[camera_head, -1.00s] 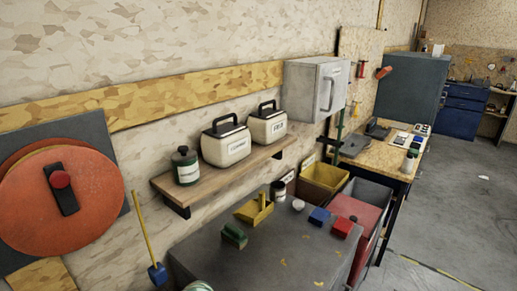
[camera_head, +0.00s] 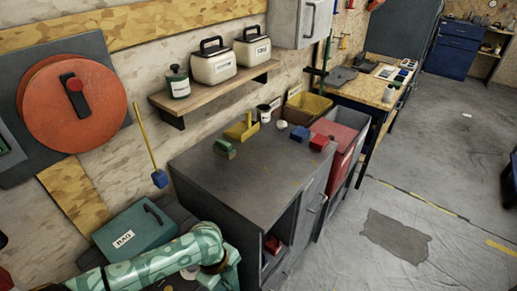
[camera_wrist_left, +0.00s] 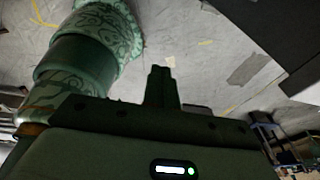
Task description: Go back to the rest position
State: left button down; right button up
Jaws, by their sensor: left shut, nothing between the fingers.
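My left arm, patterned in green, comes in at the bottom left of the head view and bends down at its end. The left gripper shows in the left wrist view (camera_wrist_left: 160,85), with its dark fingers together and nothing between them. Below them in that view is the grey floor. In the head view the arm end is in front of the grey cabinet (camera_head: 228,185), near its left front side; the fingertips cannot be made out there. My right gripper is not in view.
A teal case (camera_head: 133,240) lies behind my left arm. Small blocks and jars stand on the cabinet top. A wooden shelf (camera_head: 213,90) holds canisters. A red bin (camera_head: 340,135) and a workbench (camera_head: 365,90) stand farther right. The sheeted floor (camera_head: 430,200) at right is mostly clear.

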pick_arm(q)
jog(key=s+d+r+n+t+h, duration=0.2)
jog(key=s+d+r+n+t, duration=0.2)
jog(key=r+n, duration=0.15)
jog(key=s+a+r+n+t+y, duration=0.1)
jog(key=s+a+r+n+y, duration=0.25)
jog(key=a, duration=0.55)
jog(key=s+a+r+n+t+y, duration=0.1)
jog(key=s+a+r+n+y, duration=0.15)
jog(key=a+n, duration=0.4)
jog(key=s+a+r+n+t+y, duration=0.1)
jog(key=s+a+r+n+y, duration=0.15)
jog(key=a, duration=0.75)
jog(key=s+d+f+g+h+b, duration=0.1)
jog(key=s+d+f, duration=0.1)
jog(key=f, duration=1.2)
jog(key=s+d+f+g+h+b, duration=0.1)
jog(key=d+f+h, duration=0.15)
jog(key=f, duration=1.05)
jog(key=s+f+n+g+b, duration=0.2)
jog(key=s+f+n+g, duration=0.1)
jog(key=s+f, duration=1.5)
jog(key=shift+s+f+h+b, duration=0.3)
jog(key=shift+s+f+h, duration=0.1)
jog(key=shift+s, duration=0.8)
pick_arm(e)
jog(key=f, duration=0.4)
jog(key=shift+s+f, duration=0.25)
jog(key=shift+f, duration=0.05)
